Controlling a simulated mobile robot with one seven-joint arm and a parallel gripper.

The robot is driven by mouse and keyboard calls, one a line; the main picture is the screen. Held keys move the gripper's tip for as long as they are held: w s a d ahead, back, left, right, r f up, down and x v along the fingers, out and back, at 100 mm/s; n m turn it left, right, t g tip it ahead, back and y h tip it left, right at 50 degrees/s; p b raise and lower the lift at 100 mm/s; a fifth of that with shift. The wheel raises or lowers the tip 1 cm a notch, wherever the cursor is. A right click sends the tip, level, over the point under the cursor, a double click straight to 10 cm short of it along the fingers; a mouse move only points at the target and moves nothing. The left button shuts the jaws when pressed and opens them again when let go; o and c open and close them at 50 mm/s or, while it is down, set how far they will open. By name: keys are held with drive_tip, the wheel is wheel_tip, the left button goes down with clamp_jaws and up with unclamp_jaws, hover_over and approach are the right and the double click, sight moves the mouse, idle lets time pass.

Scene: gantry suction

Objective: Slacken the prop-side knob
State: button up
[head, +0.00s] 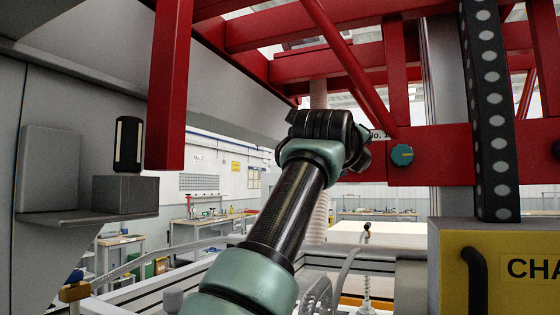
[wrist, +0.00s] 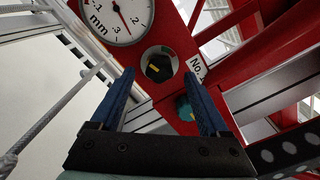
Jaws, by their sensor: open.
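In the wrist view a dark round knob (wrist: 158,67) with a yellow mark sits in a pale ring on the red beam (wrist: 176,38). A teal knob (wrist: 184,108) is lower, partly behind my right finger; a teal knob also shows in the head view (head: 402,154), right of my wrist. I cannot tell which knob is prop-side. My gripper (wrist: 159,75) is open, its two blue fingers pointing at the beam. The dark knob appears between the fingertips; contact is not visible. In the head view my wrist hides the fingers and the dark knob.
A dial gauge marked mm (wrist: 117,16) sits beside the dark knob, and a "No." label (wrist: 196,66) to its right. A dotted black strip (head: 487,110) hangs over a yellow box (head: 500,268) at right. A red post (head: 169,85) stands left of my arm.

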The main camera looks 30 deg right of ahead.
drive_tip(key=b+v, duration=0.4)
drive_tip(key=v, duration=0.6)
drive_tip(key=shift+s+a, duration=0.25)
